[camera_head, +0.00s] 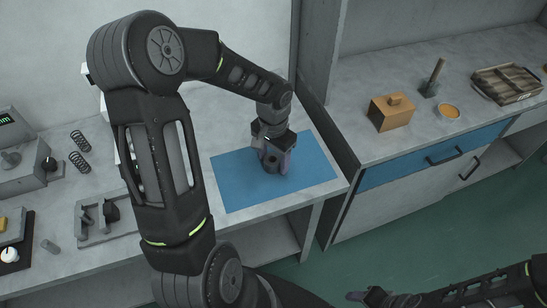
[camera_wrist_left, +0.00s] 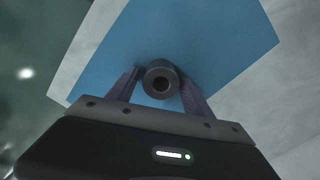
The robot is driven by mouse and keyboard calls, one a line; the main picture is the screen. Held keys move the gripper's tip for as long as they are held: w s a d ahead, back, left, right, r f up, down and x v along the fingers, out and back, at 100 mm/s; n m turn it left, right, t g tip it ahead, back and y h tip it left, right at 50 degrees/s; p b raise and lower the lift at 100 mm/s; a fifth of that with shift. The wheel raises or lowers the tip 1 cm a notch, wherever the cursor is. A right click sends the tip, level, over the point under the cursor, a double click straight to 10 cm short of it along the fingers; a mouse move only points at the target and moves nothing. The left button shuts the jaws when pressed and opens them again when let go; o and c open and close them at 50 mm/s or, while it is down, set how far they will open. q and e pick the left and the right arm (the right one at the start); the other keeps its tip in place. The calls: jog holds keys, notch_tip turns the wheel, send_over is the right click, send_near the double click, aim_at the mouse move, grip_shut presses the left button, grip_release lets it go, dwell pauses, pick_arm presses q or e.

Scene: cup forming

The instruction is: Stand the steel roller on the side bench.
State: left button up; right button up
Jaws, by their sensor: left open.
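The steel roller (camera_wrist_left: 161,80) is a dark grey cylinder with a round hole in its end. In the left wrist view I look nearly straight into that end, so it appears upright on the blue mat (camera_wrist_left: 190,40). My left gripper (camera_head: 273,160) points down over the mat, which lies on the bench top (camera_head: 235,110) in the head view. In the wrist view its open fingers (camera_wrist_left: 158,86) stand on either side of the roller, close to it; contact is unclear. In the head view the fingers largely hide the roller. My right gripper (camera_head: 372,298) is low at the bottom, its jaws unclear.
A grey fixture (camera_head: 105,218) and springs (camera_head: 79,151) lie left of the mat. A cabinet on the right carries a wooden box (camera_head: 391,112), a small orange-filled dish (camera_head: 448,111) and a wooden tray (camera_head: 507,84). The mat around my left gripper is clear.

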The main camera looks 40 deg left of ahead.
pick_arm(q)
notch_tip(320, 180, up, 12)
jog(key=shift+r, duration=0.2)
dwell(0.4)
dwell(0.5)
